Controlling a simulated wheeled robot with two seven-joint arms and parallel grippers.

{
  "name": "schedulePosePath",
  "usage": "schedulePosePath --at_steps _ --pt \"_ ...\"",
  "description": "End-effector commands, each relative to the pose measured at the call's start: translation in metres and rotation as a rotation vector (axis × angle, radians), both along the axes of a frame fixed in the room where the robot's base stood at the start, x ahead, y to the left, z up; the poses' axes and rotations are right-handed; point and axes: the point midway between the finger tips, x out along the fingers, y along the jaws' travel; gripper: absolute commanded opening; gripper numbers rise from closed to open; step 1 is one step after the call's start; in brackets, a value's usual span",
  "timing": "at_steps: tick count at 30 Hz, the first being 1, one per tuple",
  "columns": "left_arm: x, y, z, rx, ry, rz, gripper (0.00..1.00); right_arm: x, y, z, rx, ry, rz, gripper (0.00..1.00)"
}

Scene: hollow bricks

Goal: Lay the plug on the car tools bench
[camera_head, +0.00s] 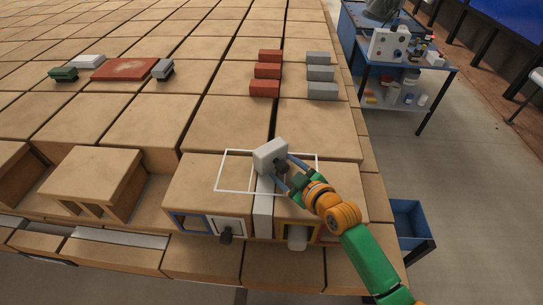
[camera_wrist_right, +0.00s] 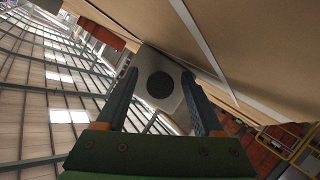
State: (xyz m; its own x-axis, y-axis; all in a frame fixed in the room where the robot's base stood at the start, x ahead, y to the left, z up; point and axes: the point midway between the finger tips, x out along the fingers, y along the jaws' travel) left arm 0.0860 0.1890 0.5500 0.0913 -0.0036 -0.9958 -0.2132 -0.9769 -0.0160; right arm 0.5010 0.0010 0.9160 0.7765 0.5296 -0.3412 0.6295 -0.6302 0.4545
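A pale grey block with a dark round knob, which looks like the plug (camera_head: 266,153), is above the front bricks in the head view. My right gripper (camera_head: 283,170) has its fingers on either side of it and seems to hold it. In the right wrist view the plug (camera_wrist_right: 178,98) sits between the two fingertips (camera_wrist_right: 160,80), its dark round face toward the camera. A blue bench (camera_head: 442,62) with equipment and small items stands at the upper right; I cannot tell whether it is the car tools bench. My left gripper is not in view.
Large tan bricks (camera_head: 150,125) fill the left and middle. Red blocks (camera_head: 266,71) and grey blocks (camera_head: 320,74) stand in rows on top. A white rectangle outline (camera_head: 217,175) lies around the plug. A blue bin (camera_head: 408,222) is below right. Grey floor is open between bricks and bench.

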Motion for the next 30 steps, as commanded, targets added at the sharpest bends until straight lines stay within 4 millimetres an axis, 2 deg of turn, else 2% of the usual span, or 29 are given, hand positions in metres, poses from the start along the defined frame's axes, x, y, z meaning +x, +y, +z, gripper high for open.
schedulePosePath --at_steps 1,7,30 --pt "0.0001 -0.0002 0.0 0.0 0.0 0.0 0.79 -0.0001 -0.0001 0.0 0.0 0.0 0.0 0.53" --pt "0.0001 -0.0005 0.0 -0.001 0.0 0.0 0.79 -0.0002 -0.0002 0.0 0.001 0.001 0.0 0.0" --pt "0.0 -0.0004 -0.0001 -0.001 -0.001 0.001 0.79 -0.0006 -0.0003 -0.001 -0.001 0.004 0.0 0.0"
